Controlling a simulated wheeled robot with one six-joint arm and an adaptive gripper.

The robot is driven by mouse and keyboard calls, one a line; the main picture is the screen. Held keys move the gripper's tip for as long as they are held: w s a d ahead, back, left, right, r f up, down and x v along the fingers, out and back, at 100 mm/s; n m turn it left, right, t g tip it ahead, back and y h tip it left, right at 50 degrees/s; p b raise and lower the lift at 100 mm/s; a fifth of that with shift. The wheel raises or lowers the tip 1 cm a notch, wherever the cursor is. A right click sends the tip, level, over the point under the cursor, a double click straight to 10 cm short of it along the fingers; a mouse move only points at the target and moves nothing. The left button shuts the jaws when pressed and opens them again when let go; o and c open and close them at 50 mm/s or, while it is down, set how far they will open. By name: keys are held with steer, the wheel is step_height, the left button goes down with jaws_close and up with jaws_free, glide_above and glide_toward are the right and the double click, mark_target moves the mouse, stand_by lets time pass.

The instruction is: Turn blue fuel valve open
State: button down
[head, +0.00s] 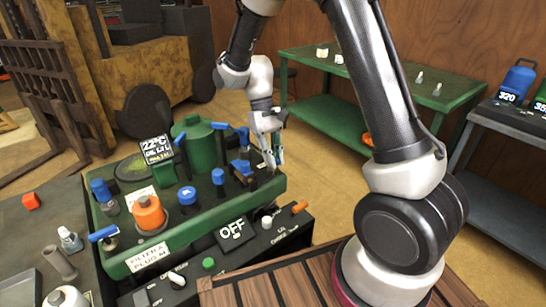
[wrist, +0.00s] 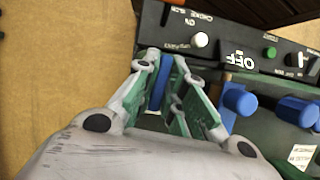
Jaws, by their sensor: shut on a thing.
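A green panel unit (head: 200,232) carries several blue handles and knobs. My gripper (head: 274,158) reaches down at the right end of this unit. In the wrist view my gripper (wrist: 171,75) has its green-padded fingers closed around an upright blue handle (wrist: 162,82), which looks like the blue fuel valve. No label on it is readable. The head view does not clearly show the held handle behind the fingers. A blue lever (head: 240,167) stands just left of the gripper. A blue knob (wrist: 240,100) sits right of the fingers in the wrist view.
A dark front panel with an OFF display (head: 233,232) and an orange lever (head: 299,207) lies in front of the unit. An orange cap (head: 149,213) and a green dome (head: 200,146) stand on it. A green workbench (head: 440,90) is behind; floor between is clear.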

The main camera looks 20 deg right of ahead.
steer(key=shift+n, duration=0.6)
steer(key=c, duration=1.5)
jaws_free()
steer(key=shift+r, duration=0.1)
steer(key=v, duration=1.1)
steer(key=shift+a+r, duration=0.3)
steer(key=shift+r, duration=0.05)
steer(key=shift+w, duration=0.2)
